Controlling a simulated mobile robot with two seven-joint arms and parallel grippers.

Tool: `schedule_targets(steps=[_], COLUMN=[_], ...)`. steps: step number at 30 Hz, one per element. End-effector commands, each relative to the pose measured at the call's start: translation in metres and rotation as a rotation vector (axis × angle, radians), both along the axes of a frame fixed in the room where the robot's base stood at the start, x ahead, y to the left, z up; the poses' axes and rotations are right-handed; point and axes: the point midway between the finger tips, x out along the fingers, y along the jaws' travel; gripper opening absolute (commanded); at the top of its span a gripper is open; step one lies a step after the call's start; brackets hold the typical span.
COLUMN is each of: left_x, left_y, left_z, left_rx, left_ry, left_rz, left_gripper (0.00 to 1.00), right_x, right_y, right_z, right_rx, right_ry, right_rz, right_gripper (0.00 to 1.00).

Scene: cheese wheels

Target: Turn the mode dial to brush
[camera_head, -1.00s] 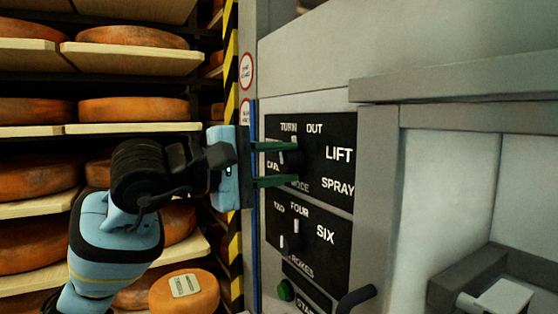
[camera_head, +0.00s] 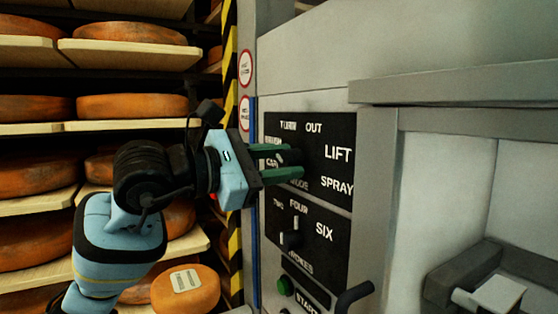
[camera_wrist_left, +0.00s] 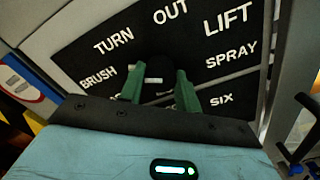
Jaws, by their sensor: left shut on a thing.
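The mode dial (camera_head: 281,158) is a dark knob with a white mark, on the upper black label plate (camera_head: 340,175). It is largely hidden by my left gripper (camera_head: 294,161), whose green fingers reach to the panel and are shut on it from two sides. In the left wrist view the dial (camera_wrist_left: 155,76) sits between the fingertips (camera_wrist_left: 158,92), with its light mark between them. The word BRUSH (camera_wrist_left: 98,78) is left of the dial, TURN and OUT above, LIFT and SPRAY right. The dial's exact pointing direction is hard to read. My right gripper is not in view.
A second dial (camera_head: 291,238) with FOUR and SIX labels sits just below. A green button (camera_head: 284,286) and a dark curved handle (camera_head: 355,297) are lower. Shelves of orange cheese wheels (camera_head: 132,107) stand left. A grey ledge (camera_head: 450,80) juts out right.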

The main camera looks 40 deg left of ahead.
Motion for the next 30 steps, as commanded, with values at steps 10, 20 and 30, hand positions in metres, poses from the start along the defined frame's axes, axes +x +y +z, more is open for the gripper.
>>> schedule_targets(steps=[10, 20, 30], left_x=[0.0001, 0.0, 0.0], left_y=[0.0001, 0.0001, 0.0], left_z=[0.0, -0.0002, -0.0002], left_rx=[-0.061, -0.063, -0.063], left_ry=[0.025, 0.026, 0.026], left_rz=[0.001, 0.001, 0.0], left_gripper=[0.1, 0.1, 0.54], right_x=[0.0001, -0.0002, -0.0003], right_y=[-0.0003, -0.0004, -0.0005], right_z=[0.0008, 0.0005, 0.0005], right_rx=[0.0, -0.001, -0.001], right_ry=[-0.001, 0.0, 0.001], right_rz=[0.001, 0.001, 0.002], right_gripper=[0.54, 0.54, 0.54])
